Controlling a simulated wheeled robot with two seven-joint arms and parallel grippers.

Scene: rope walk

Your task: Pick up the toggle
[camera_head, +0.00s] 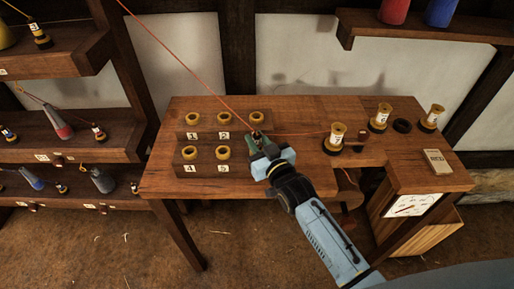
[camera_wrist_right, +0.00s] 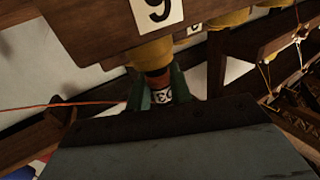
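The toggle (camera_wrist_right: 160,92), small with a reddish-brown end and a white label, sits between the green fingers of my right gripper (camera_wrist_right: 160,100) in the right wrist view. No clear gap shows between the fingers and it. Its end meets a yellow ring (camera_wrist_right: 153,53) under the numbered block; how far it goes in is hidden. In the head view my right gripper (camera_head: 258,138) is at the right end of the numbered racks, and the toggle there is mostly hidden. An orange line (camera_head: 190,70) runs to this spot from the upper left. My left gripper is out of view.
The bench (camera_head: 300,112) carries two racks (camera_head: 180,134) with yellow rings and number labels. Several yellow-ended spools (camera_head: 380,118) stand on the right; the orange line also runs toward the nearest one. Shelves (camera_head: 90,138) with cones and small toggles stand at the left. A dial box (camera_head: 410,205) is front right.

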